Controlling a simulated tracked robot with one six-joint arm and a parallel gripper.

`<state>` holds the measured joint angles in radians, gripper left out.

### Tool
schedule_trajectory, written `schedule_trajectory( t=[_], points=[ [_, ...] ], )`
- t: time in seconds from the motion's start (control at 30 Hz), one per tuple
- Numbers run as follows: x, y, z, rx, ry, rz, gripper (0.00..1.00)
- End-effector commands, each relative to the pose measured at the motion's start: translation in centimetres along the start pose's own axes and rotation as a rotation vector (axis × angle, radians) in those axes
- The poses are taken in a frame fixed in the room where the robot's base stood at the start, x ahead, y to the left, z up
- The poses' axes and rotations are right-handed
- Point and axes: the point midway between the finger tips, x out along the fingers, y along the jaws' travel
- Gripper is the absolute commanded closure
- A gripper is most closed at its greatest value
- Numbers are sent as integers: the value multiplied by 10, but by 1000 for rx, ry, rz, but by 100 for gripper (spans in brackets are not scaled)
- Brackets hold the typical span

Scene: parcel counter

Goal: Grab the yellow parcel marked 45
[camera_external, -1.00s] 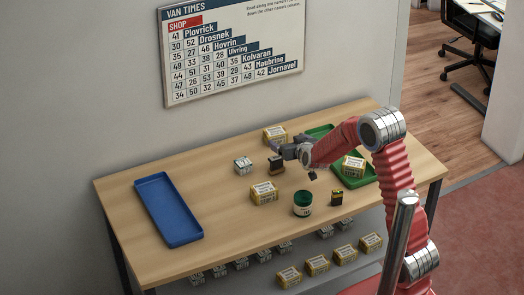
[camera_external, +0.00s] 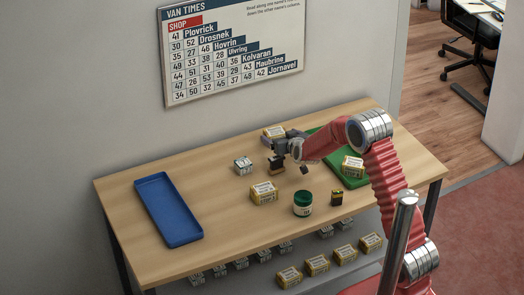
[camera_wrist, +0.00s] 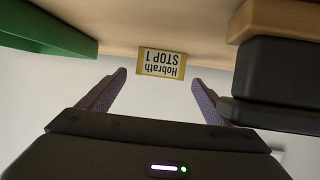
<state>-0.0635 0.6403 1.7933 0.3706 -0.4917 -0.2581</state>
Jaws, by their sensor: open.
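A yellow parcel (camera_external: 273,132) stands at the back of the table, partly hidden by my gripper in the external view. In the wrist view a yellow parcel face (camera_wrist: 162,62) appears upside down, reading "Hobrath STOP 1", ahead of and between my fingers. My gripper (camera_wrist: 160,82) is open and empty, level with the table. In the external view my gripper (camera_external: 268,141) is just in front of the back parcel. Other yellow parcels are one at the table middle (camera_external: 263,193) and one on the green tray (camera_external: 352,167). No 45 is legible on any parcel.
A dark block with a wooden base (camera_external: 277,169) stands close below my gripper, and at right in the wrist view (camera_wrist: 280,75). A white parcel (camera_external: 243,166), green jar (camera_external: 302,204), small black-yellow item (camera_external: 336,198) and blue tray (camera_external: 168,210) stand around. Several parcels lie on the lower shelf.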

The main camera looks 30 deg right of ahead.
Motion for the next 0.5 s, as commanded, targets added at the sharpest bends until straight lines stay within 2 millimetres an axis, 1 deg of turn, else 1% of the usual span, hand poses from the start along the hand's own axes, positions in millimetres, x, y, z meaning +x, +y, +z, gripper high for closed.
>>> schedule_trajectory(
  t=[0.03, 0.13, 0.5],
  points=[
    [4, 0, 0, 0, 0, 0, 16],
    [9, 0, 0, 0, 1, 0, 16],
    [10, 0, 0, 0, 1, 0, 16]
  ],
)
